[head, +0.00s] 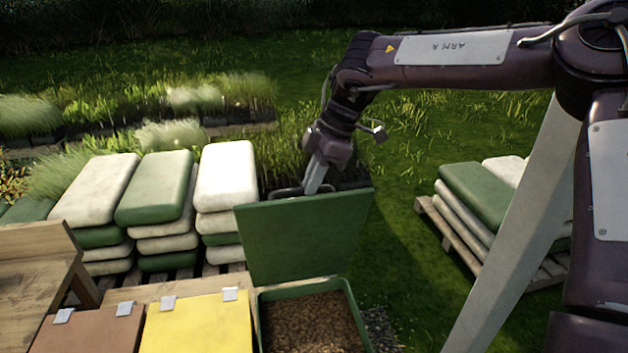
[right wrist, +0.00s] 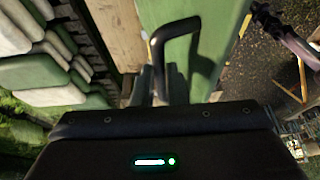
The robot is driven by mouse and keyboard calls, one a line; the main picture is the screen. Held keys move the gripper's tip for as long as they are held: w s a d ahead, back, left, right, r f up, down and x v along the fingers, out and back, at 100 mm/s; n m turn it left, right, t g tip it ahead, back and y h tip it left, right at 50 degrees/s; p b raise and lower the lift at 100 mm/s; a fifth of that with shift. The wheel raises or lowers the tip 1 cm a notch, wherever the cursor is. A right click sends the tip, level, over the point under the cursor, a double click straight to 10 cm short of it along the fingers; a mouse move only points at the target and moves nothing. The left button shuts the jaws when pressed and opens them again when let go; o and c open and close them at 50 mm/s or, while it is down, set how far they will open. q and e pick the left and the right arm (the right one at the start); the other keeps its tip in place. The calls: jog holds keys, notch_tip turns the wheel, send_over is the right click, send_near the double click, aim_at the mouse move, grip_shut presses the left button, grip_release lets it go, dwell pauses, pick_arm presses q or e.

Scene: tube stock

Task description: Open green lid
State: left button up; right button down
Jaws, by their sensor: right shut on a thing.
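The green lid (head: 305,240) stands raised, about upright, at the back of a green bin (head: 352,308). The open bin holds brown, grainy material (head: 308,322). My right gripper (head: 312,187) is at the lid's top edge, shut on its dark handle (head: 285,192). In the right wrist view the handle (right wrist: 178,27) is a dark bent bar that runs down to the gripper's fingers (right wrist: 160,85). My left gripper is not in view.
A yellow lid (head: 195,325) and a brown lid (head: 88,332), both closed, lie left of the green bin. Stacked white and green sacks (head: 155,190) stand behind. A pallet with more sacks (head: 490,200) stands on the grass at right. A wooden table (head: 35,265) is at far left.

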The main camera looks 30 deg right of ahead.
jog(key=c, duration=1.8)
grip_release()
jog(key=shift+s+d+f, duration=0.1)
jog(key=shift+f, duration=0.35)
jog(key=shift+c, duration=0.2)
jog(key=shift+o, duration=1.9)
jog(key=shift+w+f, duration=0.1)
jog(key=shift+w, duration=0.45)
jog(key=shift+s+d+r, duration=0.1)
jog(key=shift+s+r, duration=0.15)
jog(key=shift+r, duration=0.25)
jog(key=v, duration=0.7)
jog(key=shift+w+d+f, duration=0.1)
jog(key=shift+w+d, duration=0.05)
jog(key=shift+w, duration=0.05)
